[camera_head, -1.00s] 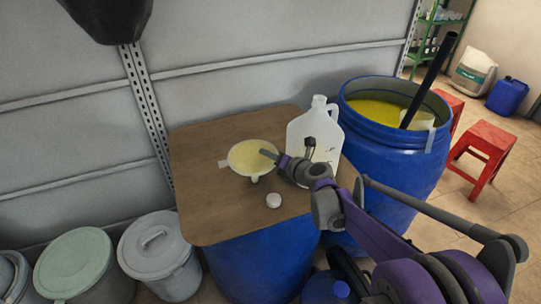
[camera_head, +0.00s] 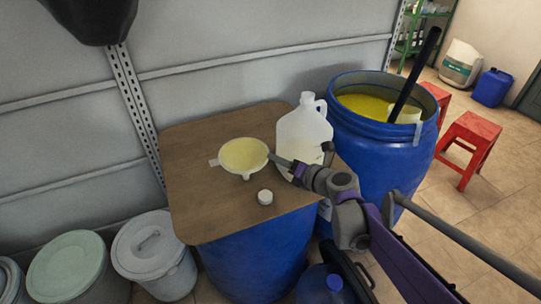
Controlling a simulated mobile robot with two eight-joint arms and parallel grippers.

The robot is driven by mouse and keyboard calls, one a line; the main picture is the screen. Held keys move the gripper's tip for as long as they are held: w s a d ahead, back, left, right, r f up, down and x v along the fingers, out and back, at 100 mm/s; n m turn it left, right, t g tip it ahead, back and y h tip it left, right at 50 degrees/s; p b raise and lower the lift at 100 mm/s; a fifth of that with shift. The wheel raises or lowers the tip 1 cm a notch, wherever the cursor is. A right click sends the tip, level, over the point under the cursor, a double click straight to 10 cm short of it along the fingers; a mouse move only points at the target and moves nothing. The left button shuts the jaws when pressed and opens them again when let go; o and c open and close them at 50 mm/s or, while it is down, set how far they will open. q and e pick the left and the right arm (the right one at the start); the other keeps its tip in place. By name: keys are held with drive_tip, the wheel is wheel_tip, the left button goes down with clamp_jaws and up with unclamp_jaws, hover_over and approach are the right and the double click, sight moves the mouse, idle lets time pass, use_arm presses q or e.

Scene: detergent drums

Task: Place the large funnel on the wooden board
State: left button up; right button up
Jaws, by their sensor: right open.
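The large funnel (camera_head: 243,154), a pale yellow wide-mouthed cone with a small tab on its left, is on the wooden board (camera_head: 195,210), which lies across the top of a blue drum (camera_head: 262,262). Its wide mouth faces up; its underside is mostly hidden. My right gripper (camera_head: 273,158) is open at the funnel's right rim, its arm coming in from the lower right. I cannot tell whether its fingertips touch the rim. My left gripper is not in view.
A white jug (camera_head: 304,138) stands on the board just behind my right gripper. A small white cap (camera_head: 265,197) lies in front of the funnel. An open blue drum (camera_head: 375,150) with yellow contents stands to the right. The board's left part is clear.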

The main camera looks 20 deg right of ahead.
drive_tip(key=s+a+f+n+g, duration=0.3)
drive_tip(key=s+a+n, duration=0.2)
drive_tip(key=s+n, duration=0.45)
drive_tip(key=s+a+f+n+g, duration=0.35)
drive_tip(key=s+n, duration=0.25)
drive_tip(key=n, duration=0.6)
drive_tip(key=s+f+n+g+h, duration=0.1)
drive_tip(key=s+f+n+h, duration=0.1)
drive_tip(key=s+n, duration=0.4)
drive_tip(key=s+d+f+n+g+h, duration=0.1)
drive_tip(key=s+f+n, duration=0.3)
drive_tip(key=n, duration=1)
drive_tip(key=s+h, duration=0.1)
drive_tip(key=s, duration=0.1)
drive_tip(key=shift+s+f+n, duration=0.25)
drive_tip(key=shift+s+n, duration=0.1)
